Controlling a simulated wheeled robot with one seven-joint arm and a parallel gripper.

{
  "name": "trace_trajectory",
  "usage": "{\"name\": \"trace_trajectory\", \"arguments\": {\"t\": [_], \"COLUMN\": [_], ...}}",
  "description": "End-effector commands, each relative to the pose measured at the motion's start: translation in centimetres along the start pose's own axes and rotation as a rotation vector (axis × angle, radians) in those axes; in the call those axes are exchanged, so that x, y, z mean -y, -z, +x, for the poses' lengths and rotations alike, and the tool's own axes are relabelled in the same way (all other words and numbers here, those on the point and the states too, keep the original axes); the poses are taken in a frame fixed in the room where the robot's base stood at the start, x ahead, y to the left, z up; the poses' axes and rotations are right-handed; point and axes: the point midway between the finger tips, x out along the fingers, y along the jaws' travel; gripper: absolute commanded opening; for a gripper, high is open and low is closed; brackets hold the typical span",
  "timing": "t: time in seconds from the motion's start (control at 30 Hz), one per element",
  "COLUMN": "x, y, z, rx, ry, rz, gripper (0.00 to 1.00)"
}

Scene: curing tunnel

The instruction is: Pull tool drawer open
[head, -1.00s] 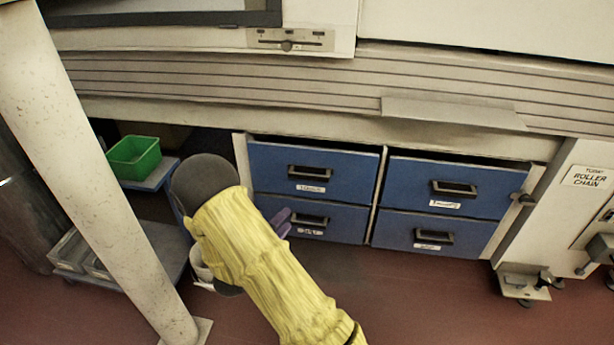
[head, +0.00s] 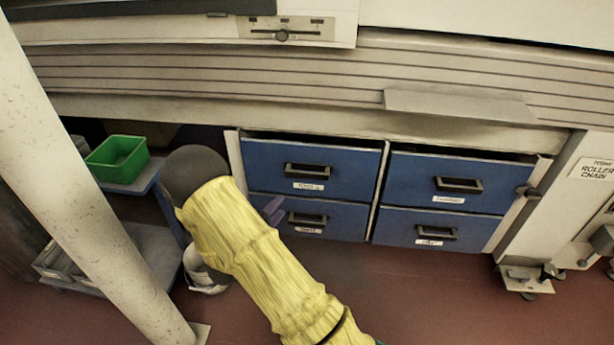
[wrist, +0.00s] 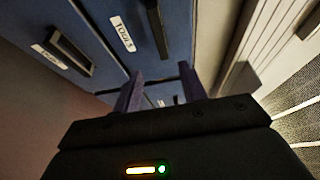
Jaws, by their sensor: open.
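The tool drawer (head: 270,165) is the upper left one of the blue drawers, with a dark handle (head: 308,170) and a white label below it. The wrist view shows its label reading TOOLS (wrist: 122,34), beside the handle (wrist: 155,28). It looks closed. My gripper (head: 273,210) is mostly hidden behind my yellow-sleeved arm. Its purple fingers show just left of the lower left drawer's handle, below the tool drawer's handle. In the wrist view my gripper (wrist: 158,80) is open and empty, with its fingers apart from both handles.
The lower left drawer (head: 345,222) sits directly below. Two more blue drawers (head: 410,180) stand to the right. A ledge (head: 460,105) juts out above them. A pale post (head: 90,200) and a cart with a green bin (head: 118,155) are at left. Floor before the drawers is clear.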

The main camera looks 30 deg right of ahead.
Motion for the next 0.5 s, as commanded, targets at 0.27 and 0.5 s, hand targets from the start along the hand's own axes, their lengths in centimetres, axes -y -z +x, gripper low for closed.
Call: {"name": "trace_trajectory", "arguments": {"t": [0.27,0.5], "x": [-0.2,-0.2], "y": [-0.1,-0.1], "z": [4.2,8.4], "rx": [0.001,0.003], "ry": [0.003,0.002], "rz": [0.002,0.003], "gripper": [0.42,0.42]}}
